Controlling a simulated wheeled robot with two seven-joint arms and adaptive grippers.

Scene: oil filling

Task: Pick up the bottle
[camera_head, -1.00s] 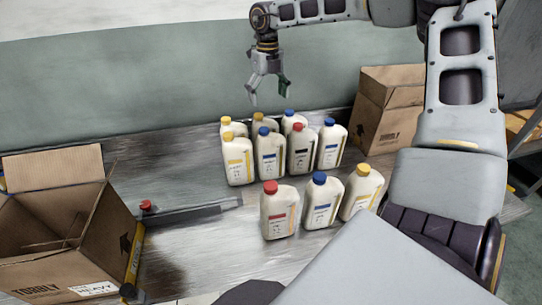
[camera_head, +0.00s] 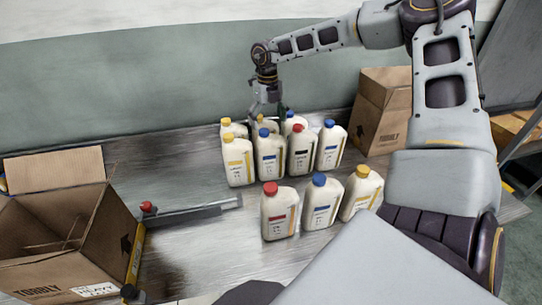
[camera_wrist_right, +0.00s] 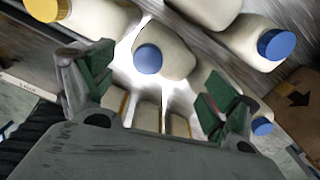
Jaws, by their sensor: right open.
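White bottles with coloured caps stand on the metal table. In the head view, a group at the back includes a yellow-capped bottle (camera_head: 238,160), a blue-capped bottle (camera_head: 270,158) and a red-capped bottle (camera_head: 301,152). My right gripper (camera_head: 266,112) is low at the back of this group, its fingertips partly hidden by bottles. In the right wrist view, my right gripper (camera_wrist_right: 150,88) is open, with green-padded fingers apart. A blue-capped bottle (camera_wrist_right: 168,52) shows ahead, between the finger directions; I cannot tell whether it touches them. My left gripper is not in view.
A front row holds red-, blue- and yellow-capped bottles (camera_head: 279,215). An open cardboard box (camera_head: 95,245) stands at the left, another box (camera_head: 378,112) at the back right. A dark bar (camera_head: 190,216) lies left of the bottles. Table left of the back group is clear.

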